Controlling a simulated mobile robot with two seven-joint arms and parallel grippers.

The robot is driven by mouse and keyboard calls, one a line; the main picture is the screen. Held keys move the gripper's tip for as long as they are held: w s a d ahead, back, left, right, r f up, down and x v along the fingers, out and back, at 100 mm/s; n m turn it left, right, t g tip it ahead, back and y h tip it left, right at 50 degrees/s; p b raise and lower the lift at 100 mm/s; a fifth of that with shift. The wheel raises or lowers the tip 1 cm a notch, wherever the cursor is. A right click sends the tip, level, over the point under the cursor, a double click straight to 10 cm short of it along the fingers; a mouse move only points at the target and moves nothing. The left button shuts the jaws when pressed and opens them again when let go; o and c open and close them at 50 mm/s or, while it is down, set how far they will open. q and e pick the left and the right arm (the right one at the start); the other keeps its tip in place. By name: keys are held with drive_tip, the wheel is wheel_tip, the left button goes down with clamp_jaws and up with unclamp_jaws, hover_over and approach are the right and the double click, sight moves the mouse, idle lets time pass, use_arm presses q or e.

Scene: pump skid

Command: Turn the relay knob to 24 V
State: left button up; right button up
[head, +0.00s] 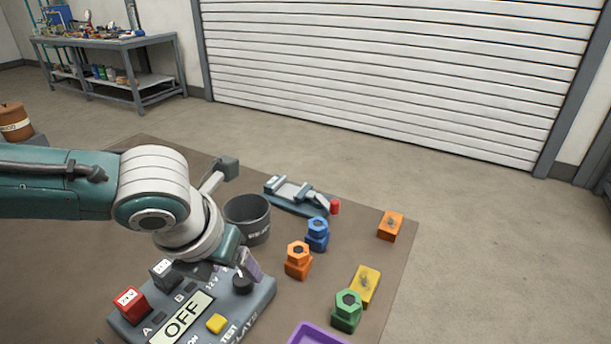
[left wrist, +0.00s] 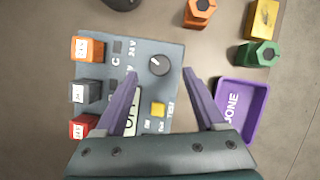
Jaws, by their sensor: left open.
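The relay box (head: 262,300) is grey, with a display reading OFF (head: 182,318) and a yellow TEST button (head: 217,323). Its round black relay knob (head: 242,285) also shows in the left wrist view (left wrist: 159,65), with a small pale mark toward its upper left. A 24 V label (left wrist: 132,47) is printed left of the knob; the exact setting is too small to tell. My left gripper (left wrist: 159,73) is open, its purple fingers on either side of the knob in that view, without clear contact. My right gripper is not in view.
Red (head: 130,304), dark grey (head: 163,273) and orange (left wrist: 87,49) blocks stand along the box. A dark bin (head: 247,218), bolt-topped blue (head: 317,233), orange (head: 298,260) and green (head: 346,311) blocks, and a purple tray (left wrist: 262,108) are nearby.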

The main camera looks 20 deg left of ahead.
use_arm(q)
drive_tip(key=p+v, duration=0.1)
drive_tip(key=v, duration=0.4)
drive_tip(key=shift+r, duration=0.15)
drive_tip(key=shift+d, duration=0.1)
